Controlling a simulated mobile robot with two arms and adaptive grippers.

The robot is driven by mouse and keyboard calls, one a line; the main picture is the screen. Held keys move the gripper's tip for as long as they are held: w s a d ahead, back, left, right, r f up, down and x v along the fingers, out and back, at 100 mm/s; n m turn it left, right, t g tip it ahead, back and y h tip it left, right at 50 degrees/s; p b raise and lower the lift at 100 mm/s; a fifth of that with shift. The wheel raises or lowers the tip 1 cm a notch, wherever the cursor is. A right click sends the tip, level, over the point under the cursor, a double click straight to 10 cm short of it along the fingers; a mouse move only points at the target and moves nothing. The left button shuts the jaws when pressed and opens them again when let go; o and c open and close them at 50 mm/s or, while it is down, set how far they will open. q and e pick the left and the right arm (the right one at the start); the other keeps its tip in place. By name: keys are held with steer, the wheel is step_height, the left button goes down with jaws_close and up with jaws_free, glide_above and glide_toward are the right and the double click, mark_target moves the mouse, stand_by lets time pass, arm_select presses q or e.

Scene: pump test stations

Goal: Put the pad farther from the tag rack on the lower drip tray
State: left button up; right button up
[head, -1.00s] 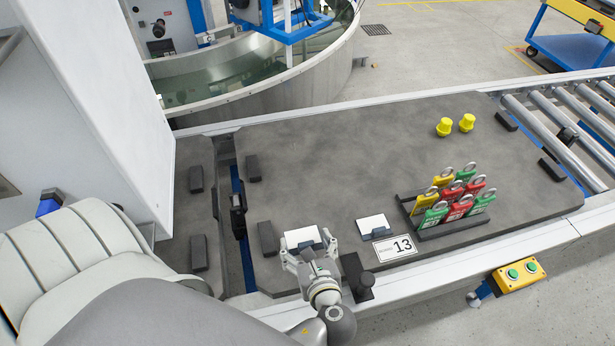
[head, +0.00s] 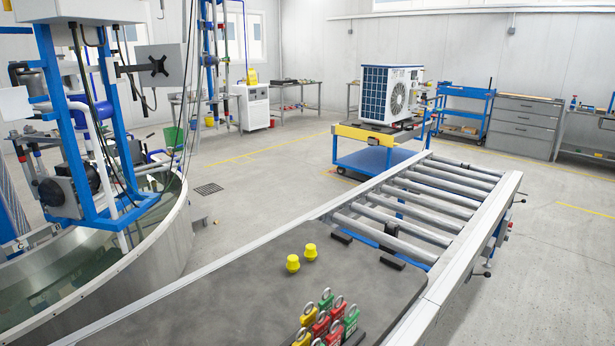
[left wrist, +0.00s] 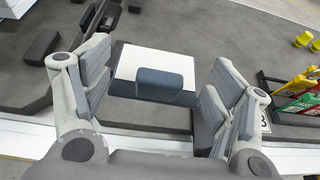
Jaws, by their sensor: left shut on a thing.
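A white pad (left wrist: 140,58) with a dark blue-grey block on its near side is between the fingers of my left gripper (left wrist: 155,85) in the left wrist view. My left gripper is shut on this pad, low over the dark worktop. The tag rack (left wrist: 284,116) is partly visible at the right edge there, with coloured padlock tags. Its tags (head: 325,322) also show at the bottom of the head view. The other pad is not visible now. I cannot make out a lower drip tray. My right gripper is not in view.
Two yellow knobs (head: 300,257) stand on the dark worktop (head: 235,305). A roller conveyor (head: 415,205) extends beyond it. A round metal tank (head: 165,245) stands at the left. A blue cart (head: 375,160) carries a fan unit (head: 390,92). Open floor lies around them.

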arm_select(q)
steer(key=w+r+m+t+h, duration=0.2)
steer(key=w+r+m+h, duration=0.1)
steer(key=w+r, duration=0.7)
steer(key=shift+w+a+r+m+t+h, duration=0.25)
steer(key=shift+r+m, duration=0.25)
steer(key=shift+r, duration=1.5)
steer(key=shift+s, duration=0.15)
